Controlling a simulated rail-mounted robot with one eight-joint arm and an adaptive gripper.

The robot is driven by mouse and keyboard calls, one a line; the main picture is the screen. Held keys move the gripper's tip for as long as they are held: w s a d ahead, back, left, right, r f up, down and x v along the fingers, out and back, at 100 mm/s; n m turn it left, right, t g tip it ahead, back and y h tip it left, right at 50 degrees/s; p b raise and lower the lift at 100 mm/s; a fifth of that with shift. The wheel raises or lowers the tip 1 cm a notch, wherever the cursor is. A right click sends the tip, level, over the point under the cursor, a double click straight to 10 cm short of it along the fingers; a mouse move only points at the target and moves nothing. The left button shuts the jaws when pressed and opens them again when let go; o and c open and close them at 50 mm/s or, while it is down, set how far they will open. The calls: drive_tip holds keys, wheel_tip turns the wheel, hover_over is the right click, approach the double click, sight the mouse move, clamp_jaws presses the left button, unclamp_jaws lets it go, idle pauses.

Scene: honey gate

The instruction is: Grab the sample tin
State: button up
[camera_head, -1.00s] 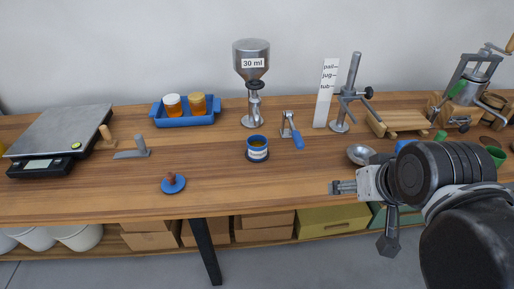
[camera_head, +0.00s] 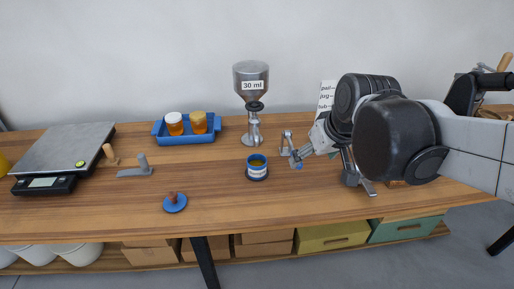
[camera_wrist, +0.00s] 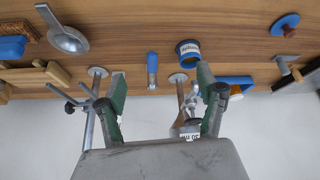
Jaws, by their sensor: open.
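In the wrist view the tin (camera_wrist: 188,57) lies above and a little left of the right finger's tip. My gripper (camera_head: 297,158) is open and empty, to the right of the tin and apart from it. In the wrist view my gripper's green fingers (camera_wrist: 161,76) are spread, with the blue-handled clamp (camera_wrist: 152,70) showing between them. In the head view my gripper partly hides that clamp.
A steel funnel (camera_head: 251,83) marked 30 ml stands behind the tin. A blue tray (camera_head: 187,139) with two jars is at back left. A blue disc with a knob (camera_head: 175,203) lies front left. A scale (camera_head: 62,153) is far left. The bench in front of the tin is clear.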

drive_tip(key=w+a+f+n+g+p, duration=0.1)
drive_tip(key=w+a+n+p, duration=0.1)
drive_tip(key=w+a, duration=0.4)
drive_tip(key=n+y, duration=0.1)
drive_tip(key=n, duration=0.1)
approach(259, 162)
drive_tip(key=shift+s+a+f+g, duration=0.2)
drive_tip(key=shift+s+a, duration=0.1)
drive_tip(key=shift+s, duration=0.15)
drive_tip(key=shift+s+a+f+g, duration=0.2)
drive_tip(key=shift+s+a, duration=0.05)
drive_tip(key=shift+s, duration=0.2)
drive_tip(key=shift+x, duration=2.65)
drive_tip(key=shift+d, duration=0.15)
drive_tip(key=c, duration=1.4)
drive_tip(key=shift+o, duration=0.2)
drive_tip(key=shift+r, duration=0.1)
